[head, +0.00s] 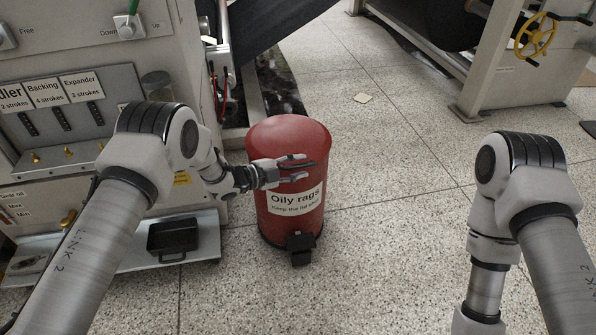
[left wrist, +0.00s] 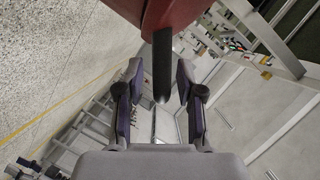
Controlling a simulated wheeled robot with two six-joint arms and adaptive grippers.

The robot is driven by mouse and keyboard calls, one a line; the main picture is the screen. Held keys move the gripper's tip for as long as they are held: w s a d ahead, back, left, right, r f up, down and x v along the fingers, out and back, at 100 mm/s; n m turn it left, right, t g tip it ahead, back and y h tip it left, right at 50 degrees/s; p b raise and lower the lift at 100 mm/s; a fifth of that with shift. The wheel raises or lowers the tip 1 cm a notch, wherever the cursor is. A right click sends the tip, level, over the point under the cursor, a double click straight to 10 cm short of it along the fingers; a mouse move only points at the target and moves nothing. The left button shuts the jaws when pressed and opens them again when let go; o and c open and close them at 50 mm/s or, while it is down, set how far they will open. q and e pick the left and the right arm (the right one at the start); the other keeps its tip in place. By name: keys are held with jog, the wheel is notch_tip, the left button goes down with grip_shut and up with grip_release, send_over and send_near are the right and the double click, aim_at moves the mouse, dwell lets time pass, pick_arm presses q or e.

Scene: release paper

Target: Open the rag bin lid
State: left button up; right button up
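The red rag bin (head: 290,200) stands on the floor, labelled "Oily rags". Its domed red lid (head: 287,135) looks closed. A black pedal (head: 301,248) sits at the bin's front foot. My left gripper (head: 305,167) is at the upper front of the bin, its fingers apart. In the left wrist view, a dark tab (left wrist: 162,65) sticks out from the red bin, between the open fingers of my left gripper (left wrist: 158,78). Gaps show on both sides of the tab. My right arm is at the right of the head view, but its gripper is out of view.
A machine panel (head: 75,100) with levers and labels stands to the left. A black tray (head: 173,237) lies on a ledge beside the bin. A machine frame with a yellow handwheel (head: 535,35) is at the back right. Speckled floor (head: 400,220) is clear right of the bin.

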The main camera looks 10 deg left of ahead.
pick_arm(q)
jog(key=shift+w+d, duration=0.1)
jog(key=shift+d, duration=0.05)
jog(key=shift+c, duration=0.3)
grip_shut()
jog(key=shift+r, duration=0.1)
jog(key=shift+r, duration=0.1)
jog(key=w+a+r+n+p, duration=0.1)
jog(key=w+r+p, duration=0.2)
jog(key=r, duration=0.5)
jog(key=w+a+r+n+g+p, duration=0.1)
jog(key=w+r+p, duration=0.3)
jog(key=r, duration=0.4)
jog(key=shift+a+p, duration=0.2)
jog(key=shift+p, duration=0.55)
jog(key=shift+w, duration=0.1)
